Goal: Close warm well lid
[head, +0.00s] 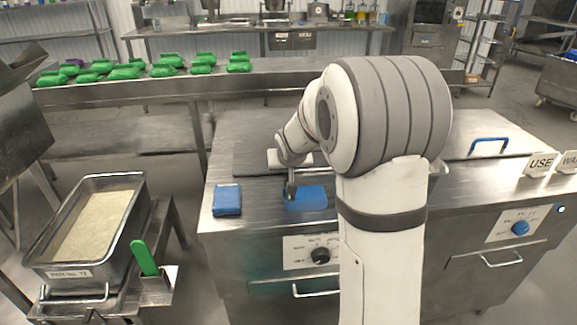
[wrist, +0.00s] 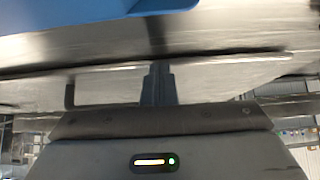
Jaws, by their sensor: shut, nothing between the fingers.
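My gripper (head: 291,192) is shut and empty, low over the steel counter on the left side of my arm. Its fingers also show in the wrist view (wrist: 158,72). A flat blue piece (head: 314,200) lies right beside the fingertips; whether they touch cannot be told. A steel lid with a blue handle (head: 489,143) is at the right. My arm hides part of the counter.
A blue folded packet (head: 227,200) lies on the counter's left front. A pan of rice (head: 50,257) stands at the left, with a green-handled tool (head: 144,258) beside it. Green packs (head: 125,72) lie on the back table. Signs (head: 541,164) stand at the right.

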